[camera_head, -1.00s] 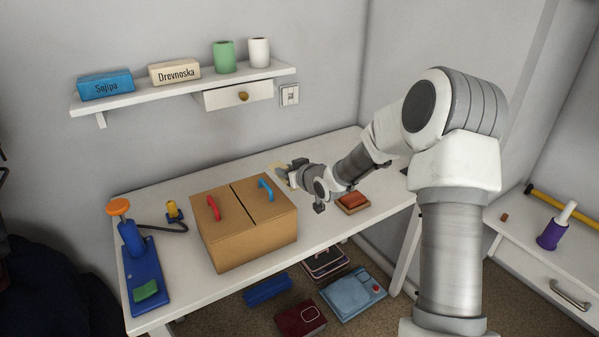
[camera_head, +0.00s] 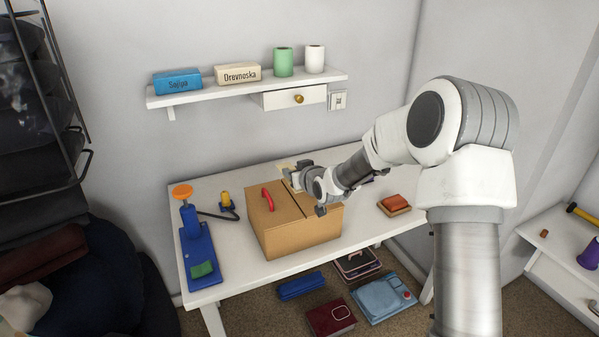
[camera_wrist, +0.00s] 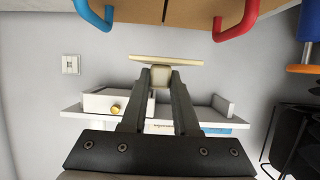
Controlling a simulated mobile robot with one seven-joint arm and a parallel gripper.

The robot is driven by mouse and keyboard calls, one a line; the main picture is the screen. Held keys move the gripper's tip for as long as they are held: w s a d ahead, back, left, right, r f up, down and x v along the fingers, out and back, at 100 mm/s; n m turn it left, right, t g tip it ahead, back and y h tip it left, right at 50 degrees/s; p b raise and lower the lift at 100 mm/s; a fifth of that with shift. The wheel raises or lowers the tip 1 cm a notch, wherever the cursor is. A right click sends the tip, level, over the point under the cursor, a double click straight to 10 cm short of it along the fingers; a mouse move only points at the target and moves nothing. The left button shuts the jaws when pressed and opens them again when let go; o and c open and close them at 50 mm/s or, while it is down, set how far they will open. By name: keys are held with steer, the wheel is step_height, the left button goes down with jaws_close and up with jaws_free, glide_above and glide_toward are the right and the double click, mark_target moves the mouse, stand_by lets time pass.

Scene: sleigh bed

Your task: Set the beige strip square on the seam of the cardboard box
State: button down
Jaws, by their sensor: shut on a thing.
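The cardboard box (camera_head: 300,237) stands on the table, with a red handle (camera_head: 267,199) on its left top half. My arm hides its blue handle in the head view, but both handles show in the wrist view, blue (camera_wrist: 96,18) and red (camera_wrist: 236,22). A dark seam (camera_wrist: 165,12) runs between them. My gripper (camera_head: 293,174) is over the back of the box. It is shut on the beige strip (camera_wrist: 166,59) by a pale block under it. The strip lies crosswise to the seam, apart from the box in the wrist view.
A wall shelf (camera_head: 250,88) with a drawer, labelled blocks and two rolls is behind the table. A blue tool (camera_head: 197,245) with an orange knob stands left of the box. Orange-brown blocks (camera_head: 394,204) lie on the right. Table between box and blocks is clear.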

step_height(320, 180, down, 6)
steer(key=b, duration=0.2)
stand_by(0.5)
steer(key=shift+f+b, duration=0.55)
steer(key=shift+b, duration=0.15)
steer(key=c, duration=0.6)
jaws_free()
steer(key=shift+r, duration=0.1)
steer(key=s+d+r+m+g+h+p, duration=0.1)
steer(key=s+d+r+h+p, duration=0.1)
steer(key=s+d+r, duration=0.55)
steer(key=s+d+r+g+h+p, duration=0.15)
steer(key=s+r, duration=0.25)
steer(key=s, duration=0.6)
steer(key=s+d+r+m+g+h+p, duration=0.1)
steer(key=s+d+r+h+p, duration=0.1)
steer(key=s+d+r, duration=0.5)
steer(key=s+a+r+m+g, duration=0.1)
steer(key=s+r, duration=0.1)
steer(key=s, duration=0.7)
steer(key=s+a+r+m+g+p, duration=0.1)
steer(key=s+r+g, duration=0.1)
steer(key=s, duration=0.8)
steer(key=shift+s+a+r+p, duration=0.15)
steer(key=shift+s+r+p, duration=0.15)
steer(key=shift+r, duration=0.1)
